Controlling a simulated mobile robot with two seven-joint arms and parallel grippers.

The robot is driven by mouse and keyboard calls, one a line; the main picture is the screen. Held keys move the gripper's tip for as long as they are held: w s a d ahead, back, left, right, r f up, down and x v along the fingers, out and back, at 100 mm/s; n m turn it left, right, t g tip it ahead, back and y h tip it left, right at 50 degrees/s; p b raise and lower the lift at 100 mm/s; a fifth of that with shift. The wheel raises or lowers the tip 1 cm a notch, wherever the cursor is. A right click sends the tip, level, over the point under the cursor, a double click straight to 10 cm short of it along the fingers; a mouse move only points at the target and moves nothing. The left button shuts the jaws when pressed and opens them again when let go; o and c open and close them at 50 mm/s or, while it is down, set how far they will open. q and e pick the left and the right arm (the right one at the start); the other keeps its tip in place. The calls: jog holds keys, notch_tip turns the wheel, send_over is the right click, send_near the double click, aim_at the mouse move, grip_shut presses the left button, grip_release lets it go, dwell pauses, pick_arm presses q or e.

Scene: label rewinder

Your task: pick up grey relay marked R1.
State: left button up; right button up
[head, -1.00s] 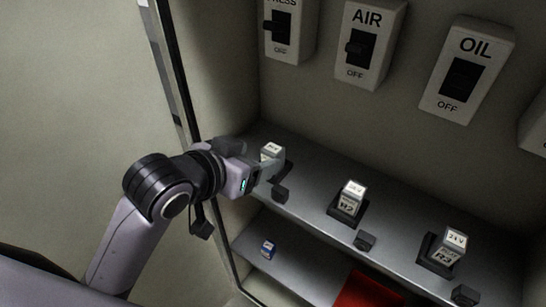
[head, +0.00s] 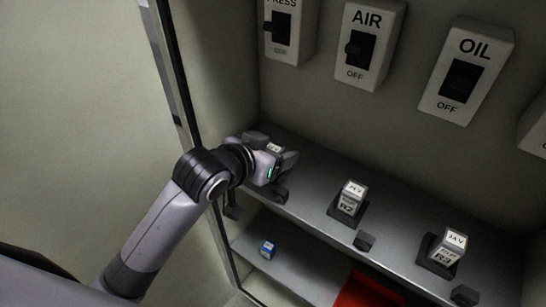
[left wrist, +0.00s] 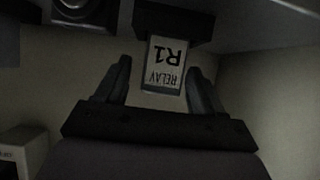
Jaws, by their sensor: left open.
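The grey relay marked R1 (left wrist: 165,66) shows in the left wrist view, its label upside down, in a dark socket (left wrist: 172,22). My left gripper (left wrist: 158,85) is open, with one finger on each side of the relay's outer end. I cannot tell whether the fingers touch it. In the head view my left gripper (head: 280,162) is at the left end of the upper shelf and hides most of R1; only a bit of its pale top (head: 273,147) shows. My right gripper is not in view.
Relays R2 (head: 350,197) and R3 (head: 447,249) stand in dark sockets to the right on the shelf (head: 400,222). A small blue box (head: 267,250) and a red thing (head: 368,292) are lower down. Switch boxes, including AIR (head: 366,45) and OIL (head: 465,72), line the back wall.

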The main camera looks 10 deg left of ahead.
pick_arm(q)
jog(key=shift+c, duration=0.3)
jog(key=c, duration=1)
jog(key=shift+c, duration=0.2)
